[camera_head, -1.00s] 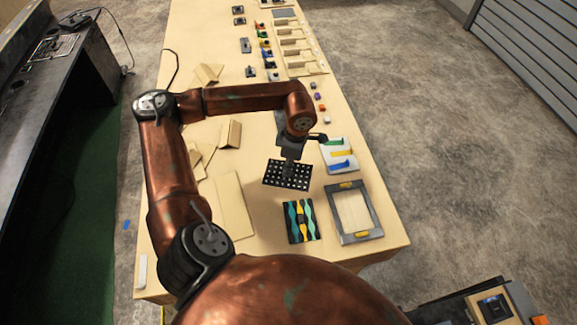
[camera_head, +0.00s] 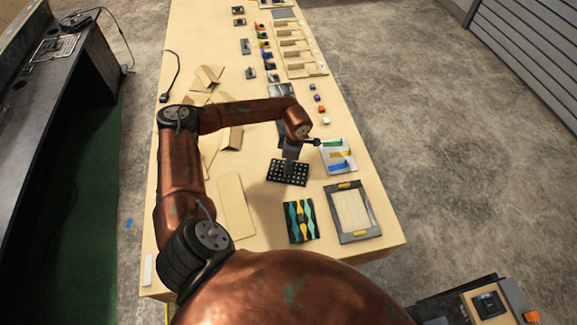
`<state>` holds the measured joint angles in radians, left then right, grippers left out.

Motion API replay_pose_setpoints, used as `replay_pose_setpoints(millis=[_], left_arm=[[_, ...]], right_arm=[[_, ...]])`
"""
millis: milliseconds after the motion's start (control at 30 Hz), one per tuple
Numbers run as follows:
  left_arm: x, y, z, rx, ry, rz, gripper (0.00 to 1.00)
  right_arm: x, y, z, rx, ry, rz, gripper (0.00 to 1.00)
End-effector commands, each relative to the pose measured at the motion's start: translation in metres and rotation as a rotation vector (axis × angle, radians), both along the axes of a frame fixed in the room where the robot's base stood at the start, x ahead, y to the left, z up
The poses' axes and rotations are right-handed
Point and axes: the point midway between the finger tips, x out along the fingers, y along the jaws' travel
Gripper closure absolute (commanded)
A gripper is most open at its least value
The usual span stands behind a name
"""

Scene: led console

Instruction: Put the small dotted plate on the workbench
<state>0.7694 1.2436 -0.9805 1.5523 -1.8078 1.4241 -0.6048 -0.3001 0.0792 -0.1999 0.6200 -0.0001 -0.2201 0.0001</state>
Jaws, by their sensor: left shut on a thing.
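The small dotted plate (camera_head: 288,173) is black with rows of white dots. My left gripper (camera_head: 290,160) is over the plate from above and shut on it; the fingertips are partly hidden by the gripper body. The plate is about level, over the front middle of the light wooden workbench (camera_head: 267,222). I cannot tell whether it touches the bench top. My right gripper is not in view.
A block with wavy coloured strips (camera_head: 301,221) and a grey frame (camera_head: 352,212) lie in front. A white panel with coloured pieces (camera_head: 338,156) is right of the plate. Cardboard pieces (camera_head: 236,205) lie left. Small parts and trays (camera_head: 299,50) line the far right side.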

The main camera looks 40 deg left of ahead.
Motion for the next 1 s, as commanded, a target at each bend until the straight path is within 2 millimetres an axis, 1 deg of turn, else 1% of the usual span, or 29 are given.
replay_pose_setpoints(millis=[133, 267, 300, 533, 833, 900, 1000], left_arm=[[0.000, 0.000, 0.000, 0.000, -0.001, 0.000, 1.00], [0.000, 0.000, -0.004, 0.000, 0.000, 0.000, 1.00], [0.000, 0.000, -0.004, 0.000, 0.000, 0.000, 0.87], [0.000, 0.000, -0.003, 0.001, -0.001, 0.001, 0.71], [0.000, 0.000, -0.001, 0.001, -0.001, 0.001, 0.71], [0.000, 0.000, 0.003, 0.001, -0.002, 0.001, 0.71], [0.002, -0.001, 0.015, 0.001, -0.005, 0.000, 0.71]], right_arm=[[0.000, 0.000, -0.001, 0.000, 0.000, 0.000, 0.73], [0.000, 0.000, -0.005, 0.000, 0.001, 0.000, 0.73], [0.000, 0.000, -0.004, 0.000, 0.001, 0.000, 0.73], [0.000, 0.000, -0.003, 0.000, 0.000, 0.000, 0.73], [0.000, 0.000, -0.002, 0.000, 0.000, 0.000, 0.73], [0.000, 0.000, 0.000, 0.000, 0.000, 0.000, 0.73], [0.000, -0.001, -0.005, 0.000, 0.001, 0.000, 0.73]])
